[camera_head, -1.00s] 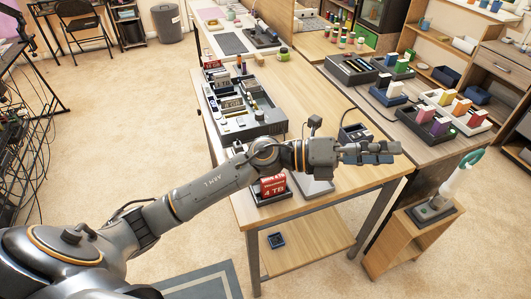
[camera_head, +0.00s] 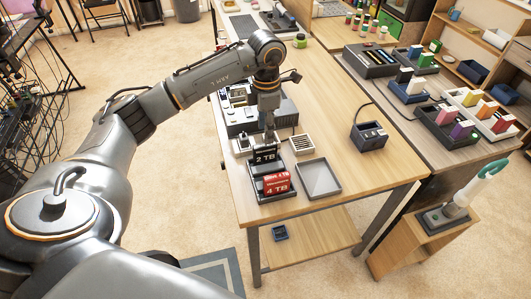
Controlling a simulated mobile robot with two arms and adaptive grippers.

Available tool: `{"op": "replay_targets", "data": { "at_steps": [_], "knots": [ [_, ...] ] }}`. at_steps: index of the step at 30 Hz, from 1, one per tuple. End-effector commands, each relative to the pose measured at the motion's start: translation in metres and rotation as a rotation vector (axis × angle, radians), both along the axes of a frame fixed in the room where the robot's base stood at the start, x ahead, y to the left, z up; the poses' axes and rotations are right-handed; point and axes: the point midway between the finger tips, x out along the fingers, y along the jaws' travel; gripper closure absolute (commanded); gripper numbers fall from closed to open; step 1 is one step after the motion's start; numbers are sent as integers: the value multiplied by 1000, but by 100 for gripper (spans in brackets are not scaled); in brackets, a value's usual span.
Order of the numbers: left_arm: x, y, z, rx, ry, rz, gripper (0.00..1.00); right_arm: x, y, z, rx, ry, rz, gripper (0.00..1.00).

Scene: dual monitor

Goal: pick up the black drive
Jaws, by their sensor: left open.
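The black drive (camera_head: 265,157), marked 2 TB, stands upright in a dark holder (camera_head: 257,187) near the front left of the wooden table. The red drive (camera_head: 277,184), marked 4 TB, stands just in front of it in the same holder. My left gripper (camera_head: 269,136) points down right at the black drive's top edge. It is open; its fingertips are small and partly lost against the drive, so I cannot tell whether they touch it. My right gripper is not in view.
An empty grey tray (camera_head: 318,179) lies right of the holder, with a small slotted beige block (camera_head: 302,144) behind it. A dark dock (camera_head: 369,136) stands further right. A grey device (camera_head: 240,115) is behind my gripper. The table's middle is clear.

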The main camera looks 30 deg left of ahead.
Motion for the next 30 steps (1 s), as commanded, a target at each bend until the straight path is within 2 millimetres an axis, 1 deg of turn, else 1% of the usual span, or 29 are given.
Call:
{"op": "replay_targets", "data": {
  "at_steps": [1, 3, 6, 11, 16, 19, 23, 29, 30],
  "knots": [
    [-1, 0, -10, -1, 5, -1, 55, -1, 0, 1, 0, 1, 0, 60],
    [-1, 0, -20, -2, 3, -1, 55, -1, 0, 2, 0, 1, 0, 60],
    [0, -1, -30, -3, 1, -1, 55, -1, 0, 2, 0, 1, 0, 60],
    [-1, 0, -40, -3, 3, -1, 55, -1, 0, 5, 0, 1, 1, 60],
    [-5, 1, -65, -3, 4, -2, 55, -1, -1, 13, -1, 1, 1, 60],
    [-4, 0, -78, -4, 2, -2, 55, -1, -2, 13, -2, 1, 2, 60],
    [-4, 1, -86, -3, 0, -2, 55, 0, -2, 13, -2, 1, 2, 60],
    [-3, 1, -86, -3, -2, -2, 55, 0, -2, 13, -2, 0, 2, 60],
    [-3, 1, -86, -3, -2, -2, 63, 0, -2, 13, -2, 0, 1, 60]
  ]
}}
